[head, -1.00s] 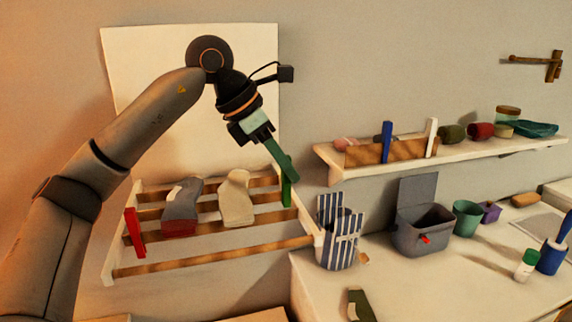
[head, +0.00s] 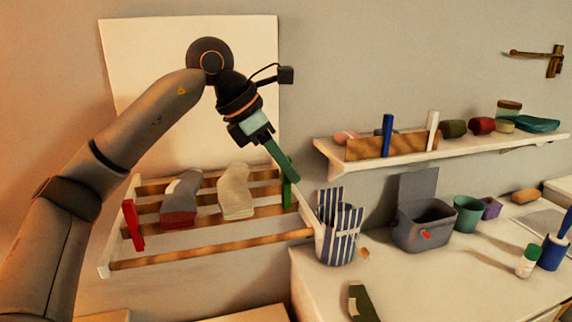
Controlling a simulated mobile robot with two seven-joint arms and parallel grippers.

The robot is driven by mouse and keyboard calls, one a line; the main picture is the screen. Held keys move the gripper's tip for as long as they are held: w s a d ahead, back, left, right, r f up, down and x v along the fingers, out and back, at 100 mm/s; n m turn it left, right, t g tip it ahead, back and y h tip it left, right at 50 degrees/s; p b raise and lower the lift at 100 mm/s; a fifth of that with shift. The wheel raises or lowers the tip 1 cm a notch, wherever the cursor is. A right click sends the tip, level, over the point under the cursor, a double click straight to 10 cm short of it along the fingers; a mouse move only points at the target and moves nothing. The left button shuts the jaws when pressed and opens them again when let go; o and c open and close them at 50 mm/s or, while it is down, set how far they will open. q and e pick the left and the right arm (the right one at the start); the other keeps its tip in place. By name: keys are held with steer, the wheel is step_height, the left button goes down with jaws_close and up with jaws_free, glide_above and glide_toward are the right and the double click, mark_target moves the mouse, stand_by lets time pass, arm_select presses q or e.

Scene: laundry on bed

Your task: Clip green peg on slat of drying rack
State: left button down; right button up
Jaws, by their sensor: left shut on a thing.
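The drying rack (head: 200,249) has several brown slats between white side rails and stands against the wall at left. The dark green part overlaps the slat end, so I cannot tell whether the peg's legs straddle the slat. My right gripper is not in view.
A red peg (head: 133,226) is on the rack's left side. A grey-and-red sock (head: 180,200) and a cream sock (head: 236,190) hang over slats. A striped bag (head: 339,240) stands right beside the rack. A shelf (head: 460,152) holds blue and white pegs on a wooden strip.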

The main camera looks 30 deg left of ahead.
mark_target(282, 181)
arm_select(q)
steer(key=shift+f+b, duration=1.45)
steer(key=shift+f, duration=0.6)
steer(key=c, duration=0.7)
jaws_free()
